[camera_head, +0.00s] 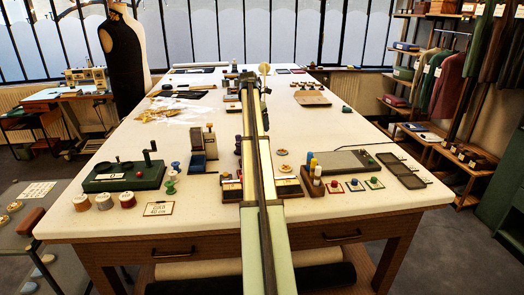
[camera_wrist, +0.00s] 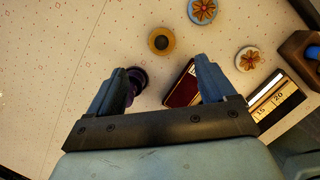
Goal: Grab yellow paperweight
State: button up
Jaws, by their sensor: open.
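In the wrist view, a round yellow piece (camera_wrist: 161,41) with a dark centre lies on the pale speckled tabletop. It is the clearest yellow match for the paperweight, though I cannot tell for sure that it is one. My gripper (camera_wrist: 168,75) is open above the table, and the yellow piece shows just beyond its fingertips, between them in the picture. Nothing is held. A dark purple round piece (camera_wrist: 137,79) is partly hidden by the left finger. A dark red block (camera_wrist: 183,88) is partly hidden by the right finger. In the head view my arm hides the fingertips.
Two flower-patterned discs, blue-rimmed (camera_wrist: 203,11) and white-rimmed (camera_wrist: 248,58), lie to the right. A numbered block (camera_wrist: 275,101) sits beyond the right finger. In the head view, a dark green device (camera_head: 123,174) stands left and a grey slab (camera_head: 338,161) right.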

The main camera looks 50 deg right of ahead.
jog(key=x, duration=0.6)
jog(key=shift+f, duration=0.25)
jog(key=shift+x, duration=2.8)
jog(key=shift+s+a, duration=0.1)
jog(key=c, duration=1.3)
